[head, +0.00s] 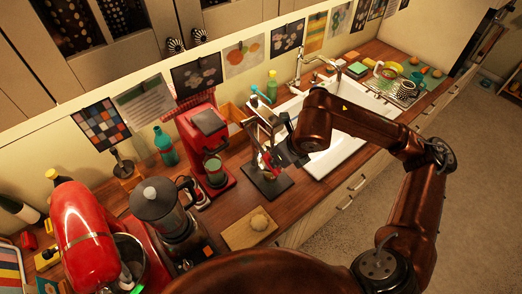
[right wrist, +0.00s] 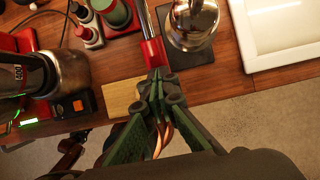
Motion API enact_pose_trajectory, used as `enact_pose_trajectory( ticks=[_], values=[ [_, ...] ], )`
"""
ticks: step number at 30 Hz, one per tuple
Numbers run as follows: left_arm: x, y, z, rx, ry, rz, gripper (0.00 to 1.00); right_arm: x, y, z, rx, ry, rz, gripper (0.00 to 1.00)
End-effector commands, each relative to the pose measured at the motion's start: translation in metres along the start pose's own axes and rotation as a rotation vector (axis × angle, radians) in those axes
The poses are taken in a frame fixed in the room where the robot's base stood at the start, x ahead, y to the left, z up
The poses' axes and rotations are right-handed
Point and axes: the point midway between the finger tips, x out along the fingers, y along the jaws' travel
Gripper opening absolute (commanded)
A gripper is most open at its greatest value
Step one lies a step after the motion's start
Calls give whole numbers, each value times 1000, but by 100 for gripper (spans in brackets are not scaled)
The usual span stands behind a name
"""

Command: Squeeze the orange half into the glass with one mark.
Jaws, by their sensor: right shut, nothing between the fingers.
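My right gripper (head: 273,158) is shut and empty beside the lever press. In the right wrist view its closed fingertips (right wrist: 157,76) lie at the end of a red handle (right wrist: 152,38); I cannot tell whether they touch it. The press stands on a black square base (head: 267,181); its shiny round part (right wrist: 192,20) shows in the right wrist view. I cannot make out a glass with one mark. My left gripper is not in view.
A red coffee machine (head: 205,135) with a green cup (head: 214,170) stands left of the press. A blender (head: 160,205) and a red mixer (head: 85,225) are further left. The white sink (head: 345,145) is to the right. The counter's front edge runs close to the board.

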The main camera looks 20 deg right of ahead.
Motion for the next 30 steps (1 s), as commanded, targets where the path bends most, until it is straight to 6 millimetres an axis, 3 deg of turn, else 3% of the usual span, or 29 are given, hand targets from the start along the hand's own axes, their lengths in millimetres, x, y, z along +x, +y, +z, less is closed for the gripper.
enact_pose_trajectory(
  ticks=[7, 30],
  values=[
    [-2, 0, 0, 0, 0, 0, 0, -4, 0, -2, -1, 6, 1, 0],
    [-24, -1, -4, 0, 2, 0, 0, -60, 0, 0, 0, 1, 0, 0]
  ],
)
